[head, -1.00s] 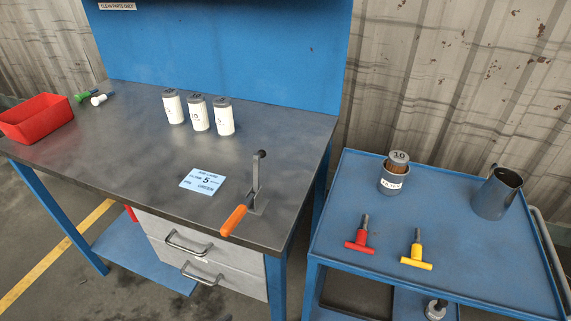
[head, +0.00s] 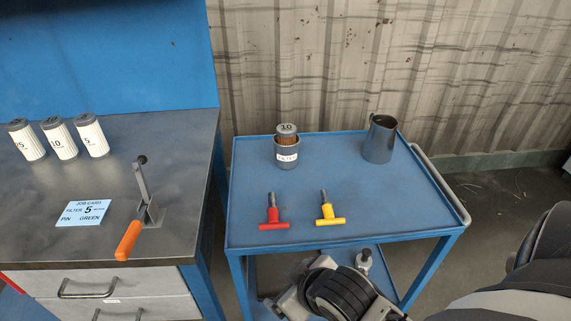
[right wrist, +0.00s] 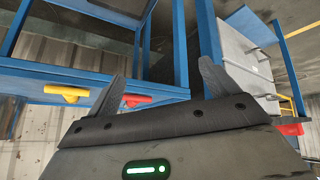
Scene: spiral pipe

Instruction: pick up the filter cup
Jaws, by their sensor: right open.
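The filter cup (head: 287,160) is a small grey cup with a white label, upright at the back left of the blue cart top. A brown used filter with a grey cap marked 10 (head: 287,132) stands in it. My right gripper (head: 335,290) is low in front of the cart, well short of the cup and below the cart top. In the right wrist view its two fingers (right wrist: 160,85) are spread apart with nothing between them. The cup does not show in that view. My left gripper is out of view.
The cart (head: 380,210) also bears a red T-handle pin (head: 273,217), a yellow one (head: 329,215) and a grey jug (head: 380,140). The workbench (head: 120,165) at left holds white filters (head: 92,138), a job card (head: 83,213) and an orange-handled clamp (head: 130,240).

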